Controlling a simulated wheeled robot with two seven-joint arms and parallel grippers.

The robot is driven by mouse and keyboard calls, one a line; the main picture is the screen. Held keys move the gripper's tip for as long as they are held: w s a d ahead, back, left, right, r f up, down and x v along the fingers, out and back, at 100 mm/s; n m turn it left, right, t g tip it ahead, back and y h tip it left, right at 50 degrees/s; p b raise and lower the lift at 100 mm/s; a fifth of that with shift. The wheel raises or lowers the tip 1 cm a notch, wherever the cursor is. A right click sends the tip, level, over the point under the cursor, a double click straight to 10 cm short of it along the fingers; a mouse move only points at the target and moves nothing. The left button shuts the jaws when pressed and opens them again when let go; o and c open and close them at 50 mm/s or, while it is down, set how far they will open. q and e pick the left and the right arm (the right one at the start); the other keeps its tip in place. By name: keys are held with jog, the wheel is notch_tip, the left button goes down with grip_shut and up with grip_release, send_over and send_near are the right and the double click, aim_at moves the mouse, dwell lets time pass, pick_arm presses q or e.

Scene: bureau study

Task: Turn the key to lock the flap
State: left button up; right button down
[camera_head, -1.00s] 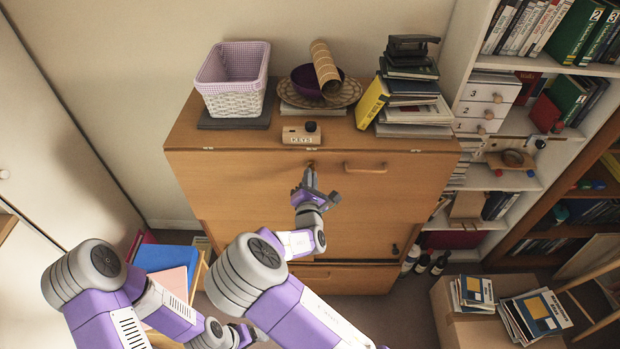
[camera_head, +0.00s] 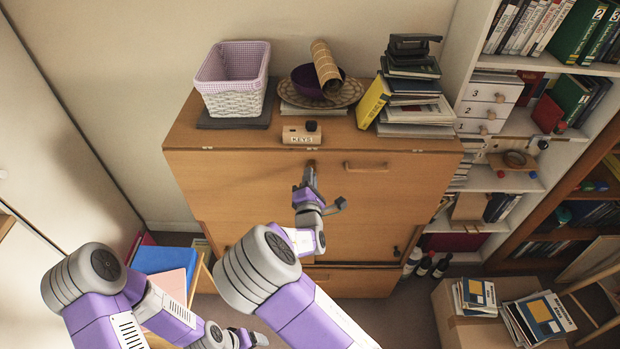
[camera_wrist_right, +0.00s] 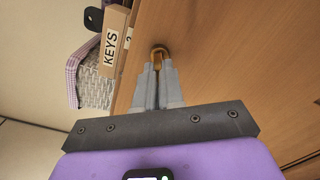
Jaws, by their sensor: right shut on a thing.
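The wooden flap (camera_head: 240,190) forms the upper front of the bureau and looks closed, with a handle (camera_head: 366,167) near its top edge. My right gripper (camera_head: 309,168) is at the flap's top middle. In the right wrist view, my right gripper (camera_wrist_right: 158,72) is shut on the small brass key (camera_wrist_right: 158,58), against the wood. The fingers hide most of the key, and I cannot tell its angle. My left gripper (camera_head: 258,338) is low in the head view, well away from the flap, and too small to tell open from shut.
On the bureau top stand a lined basket (camera_head: 232,78), a wooden KEYS box (camera_head: 301,135), a purple bowl (camera_head: 310,82) and stacked books (camera_head: 410,108). A cardboard box (camera_head: 452,322) is on the floor at right. Shelves stand right of the bureau.

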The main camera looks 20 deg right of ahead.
jog(key=shift+m+b, duration=0.6)
jog(key=shift+m, duration=0.9)
jog(key=shift+r, duration=0.1)
jog(key=shift+m+b, duration=0.85)
jog(key=shift+m, duration=0.85)
jog(key=c, duration=1.3)
grip_release()
jog(key=o, duration=0.6)
jog(key=shift+s+a, duration=0.1)
jog(key=shift+p+v, duration=0.55)
jog(key=shift+v, duration=3.35)
